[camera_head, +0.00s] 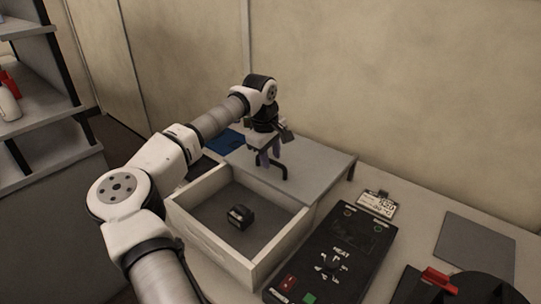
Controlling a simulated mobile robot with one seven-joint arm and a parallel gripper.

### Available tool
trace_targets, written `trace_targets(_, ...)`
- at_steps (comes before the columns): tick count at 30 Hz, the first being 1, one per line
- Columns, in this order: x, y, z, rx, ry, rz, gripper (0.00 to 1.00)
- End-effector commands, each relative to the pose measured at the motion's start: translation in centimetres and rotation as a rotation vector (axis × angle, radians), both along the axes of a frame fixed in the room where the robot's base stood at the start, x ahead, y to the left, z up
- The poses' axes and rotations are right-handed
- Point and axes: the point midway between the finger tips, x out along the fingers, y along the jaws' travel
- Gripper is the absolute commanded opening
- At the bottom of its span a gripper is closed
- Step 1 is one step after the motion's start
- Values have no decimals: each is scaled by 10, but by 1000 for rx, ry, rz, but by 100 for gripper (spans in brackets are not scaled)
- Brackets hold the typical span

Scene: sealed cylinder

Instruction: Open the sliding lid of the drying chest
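The drying chest (211,248) is a pale, cream-walled box left of centre on the bench. Its front part is uncovered, showing a dark grey floor. The flat grey lid (322,163) lies toward the back right and reaches past the chest's rear. A black arched handle (282,166) stands on the lid near its front edge. My gripper (267,158) points down at the left side of this handle, close to it or touching it. Its fingers are small and partly overlapped with the handle, so I cannot tell whether they are closed on it.
A small black object (241,216) sits inside the chest. A black control panel (333,257) with red and green buttons lies to the right, with a labelled card (378,203) behind it. A grey plate (475,251) lies farther right. Shelves (40,95) stand at left; a wall is behind.

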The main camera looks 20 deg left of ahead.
Motion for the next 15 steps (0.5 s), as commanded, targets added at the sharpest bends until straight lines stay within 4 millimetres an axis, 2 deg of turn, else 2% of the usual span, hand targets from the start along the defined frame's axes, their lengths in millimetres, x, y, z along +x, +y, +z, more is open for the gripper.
trace_targets(5,-3,2,18,1,-3,0,34)
trace_targets(15,-17,7,93,3,-3,2,34)
